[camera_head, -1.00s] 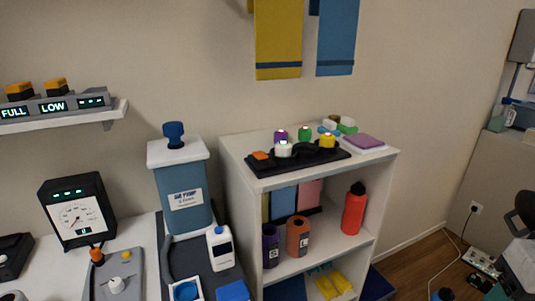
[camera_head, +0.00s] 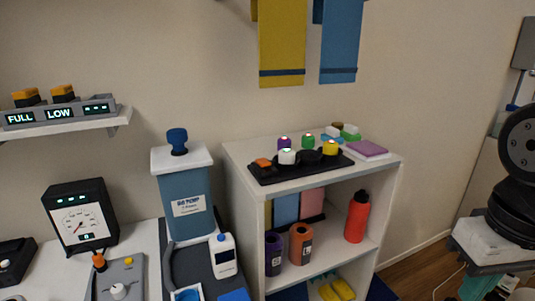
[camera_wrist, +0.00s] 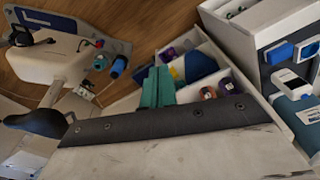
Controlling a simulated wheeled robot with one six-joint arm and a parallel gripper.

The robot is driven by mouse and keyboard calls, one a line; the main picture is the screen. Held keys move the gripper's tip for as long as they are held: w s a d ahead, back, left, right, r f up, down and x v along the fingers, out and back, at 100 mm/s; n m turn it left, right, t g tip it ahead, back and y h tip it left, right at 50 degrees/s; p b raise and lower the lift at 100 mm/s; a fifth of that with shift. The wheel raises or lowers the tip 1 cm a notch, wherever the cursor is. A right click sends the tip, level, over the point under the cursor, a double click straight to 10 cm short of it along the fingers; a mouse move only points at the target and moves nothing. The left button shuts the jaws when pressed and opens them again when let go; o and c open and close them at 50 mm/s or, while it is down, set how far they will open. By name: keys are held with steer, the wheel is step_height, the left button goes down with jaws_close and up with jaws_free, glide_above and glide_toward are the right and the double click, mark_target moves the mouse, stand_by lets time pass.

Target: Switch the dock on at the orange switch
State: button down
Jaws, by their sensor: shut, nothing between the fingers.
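A low black dock (camera_head: 292,174) sits on top of the white shelf unit. A small orange switch (camera_head: 263,162) is at its left end; I cannot tell which way it is set. White (camera_head: 287,157), purple (camera_head: 283,143), green (camera_head: 308,142) and yellow (camera_head: 330,148) topped pieces stand in the dock, beside a dark rounded shape. My gripper (camera_wrist: 157,88) shows teal fingers in the wrist view, shut and empty. In the head view my arm is at the right, well apart from the dock and switch.
A lilac block (camera_head: 368,148) lies right of the dock. A blue pump (camera_head: 187,203) stands left of the shelf unit (camera_head: 385,170). A panel with another orange knob (camera_head: 98,262) is lower left. Yellow (camera_head: 281,40) and blue (camera_head: 340,45) panels hang above. The shelves hold a red bottle (camera_head: 357,217).

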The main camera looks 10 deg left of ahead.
steer(key=w+a+r+n+t+y, duration=0.1)
steer(key=w+a+r, duration=0.4)
steer(key=a, duration=0.5)
steer(key=w+a+r+n+t+y, duration=0.1)
steer(key=w+a+r+t, duration=0.1)
steer(key=w+a+r, duration=0.4)
steer(key=w+a+r+n+t+y, duration=0.2)
steer(key=w+a+r, duration=0.3)
steer(key=w+a, duration=0.5)
steer(key=a, duration=0.3)
steer(key=shift+a+r+t, duration=0.3)
steer(key=shift+r, duration=0.1)
steer(key=shift+w, duration=0.1)
glide_above(264, 161)
steer(key=s+d, duration=0.1)
steer(key=s, duration=0.1)
steer(key=f, duration=0.8)
steer(key=shift+w+f, duration=0.2)
steer(key=shift+f, duration=0.05)
steer(key=f, duration=0.3)
steer(key=shift+s+d, duration=0.2)
steer(key=shift+s, duration=0.05)
steer(key=shift+f, duration=0.2)
